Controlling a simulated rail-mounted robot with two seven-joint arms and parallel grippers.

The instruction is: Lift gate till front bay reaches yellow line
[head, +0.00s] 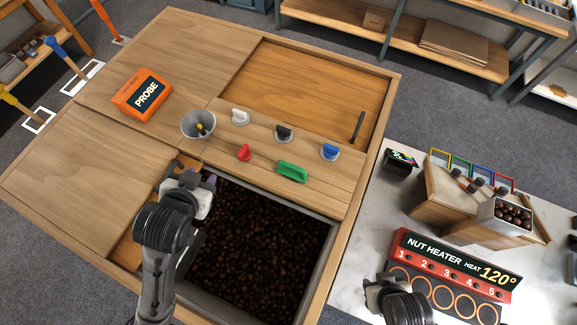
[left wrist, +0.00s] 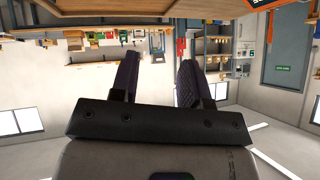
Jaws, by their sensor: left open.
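My left gripper (head: 194,182) is at the back left corner of a sunken bin (head: 323,280) in the wooden table. The bin holds many dark chestnuts. In the left wrist view the left gripper's two dark fingers (left wrist: 158,78) stand apart with nothing between them. A bare wooden strip (head: 128,252) shows at the bin's left side, partly behind my left arm. I cannot pick out the gate or a yellow line for certain; my left arm covers part of that area. My right gripper (head: 378,292) is low over the heater counter, and its fingers are unclear.
On the table are an orange PROBE box (head: 142,95), a metal cup (head: 198,124), a green handle (head: 291,171) and red, white, black and blue knobs. The right counter holds a NUT HEATER panel (head: 455,262) and a wooden stand (head: 446,192) with a chestnut tray.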

